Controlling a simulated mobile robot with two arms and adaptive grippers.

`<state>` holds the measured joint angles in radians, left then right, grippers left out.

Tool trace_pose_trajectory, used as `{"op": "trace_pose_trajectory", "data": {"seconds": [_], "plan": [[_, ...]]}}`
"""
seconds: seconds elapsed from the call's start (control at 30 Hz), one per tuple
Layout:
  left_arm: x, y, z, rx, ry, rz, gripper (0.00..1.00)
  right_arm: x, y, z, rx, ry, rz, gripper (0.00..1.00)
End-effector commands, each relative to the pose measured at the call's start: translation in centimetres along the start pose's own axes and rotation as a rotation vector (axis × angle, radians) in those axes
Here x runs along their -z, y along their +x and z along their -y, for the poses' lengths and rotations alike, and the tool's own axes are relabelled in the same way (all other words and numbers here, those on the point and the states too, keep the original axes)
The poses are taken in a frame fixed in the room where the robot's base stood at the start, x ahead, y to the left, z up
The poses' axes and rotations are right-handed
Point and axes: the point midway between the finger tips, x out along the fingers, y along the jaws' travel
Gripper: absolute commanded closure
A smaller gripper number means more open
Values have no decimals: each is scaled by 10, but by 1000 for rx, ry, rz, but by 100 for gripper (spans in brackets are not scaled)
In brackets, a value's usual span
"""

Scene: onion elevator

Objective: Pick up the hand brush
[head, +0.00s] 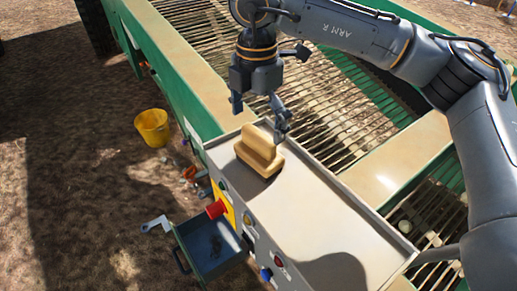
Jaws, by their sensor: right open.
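The hand brush (260,150) is a pale wooden-yellow block with a raised grip. It rests on the grey top of the control box (310,215), near its upper left end. My right gripper (259,112) comes in from the upper right and points down. Its fingers are spread apart and empty, just above and behind the brush in the picture, with the right fingertip close to the brush's upper right side. I cannot tell whether that fingertip touches the brush. My left gripper is not in view.
A slatted conveyor (335,120) with green and tan rails runs behind the box. An open drawer (205,255) juts from the box front, below a red button (216,209). A yellow bucket (152,127) stands on the ground at left. The box top right of the brush is clear.

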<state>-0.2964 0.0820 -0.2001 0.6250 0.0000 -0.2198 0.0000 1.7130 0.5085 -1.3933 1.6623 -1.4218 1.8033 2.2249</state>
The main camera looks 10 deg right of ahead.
Motion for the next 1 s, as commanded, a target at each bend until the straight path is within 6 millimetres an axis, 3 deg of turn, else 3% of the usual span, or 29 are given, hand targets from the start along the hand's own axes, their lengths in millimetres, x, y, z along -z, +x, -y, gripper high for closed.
{"op": "trace_pose_trajectory", "data": {"seconds": [0.07, 0.17, 0.33, 0.6, 0.87, 1.0], "plan": [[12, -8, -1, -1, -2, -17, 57, -3, 6, 0, 4, 1, -1, 0], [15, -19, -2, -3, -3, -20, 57, -8, 21, 0, 6, 1, -1, 0], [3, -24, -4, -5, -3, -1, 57, -8, 44, -1, 3, 0, -1, 0], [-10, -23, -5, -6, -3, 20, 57, -8, 49, -2, 1, -1, -1, 0], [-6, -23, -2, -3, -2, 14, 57, -8, 49, -2, 1, 0, -1, 51], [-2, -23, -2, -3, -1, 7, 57, -8, 48, -2, 1, 0, -1, 54]]}}
